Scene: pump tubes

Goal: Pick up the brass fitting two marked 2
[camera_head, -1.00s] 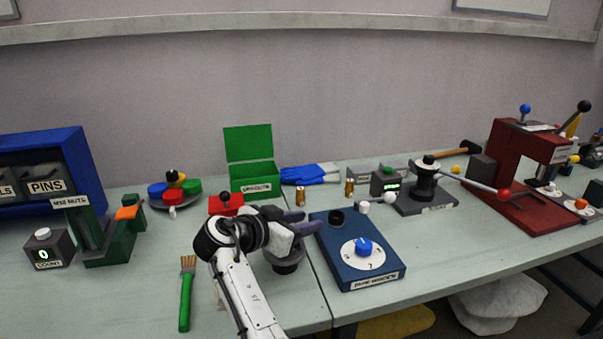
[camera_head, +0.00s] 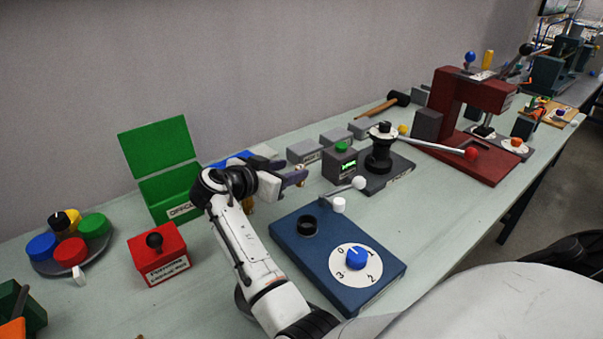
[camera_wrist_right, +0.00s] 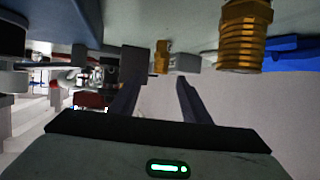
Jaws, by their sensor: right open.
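Two brass fittings show in the right wrist view, which has the table at the top. The larger, nearer one (camera_wrist_right: 243,42) is ribbed and lies right of my fingers. The smaller, farther one (camera_wrist_right: 162,57) appears in line with the gap between my fingers, beyond their tips. No number is readable on either. In the head view a fitting (camera_head: 248,205) is mostly hidden behind my right arm. My right gripper (camera_head: 296,178) is open and empty above the table; it also shows in the right wrist view (camera_wrist_right: 158,78). My left gripper is out of view.
A blue dial box (camera_head: 325,290) stands in front of the gripper. A green open box (camera_head: 165,195) and a red box (camera_head: 157,262) are to the left. A grey counter with a green button (camera_head: 340,165) and a black lever press (camera_head: 379,155) stand to the right.

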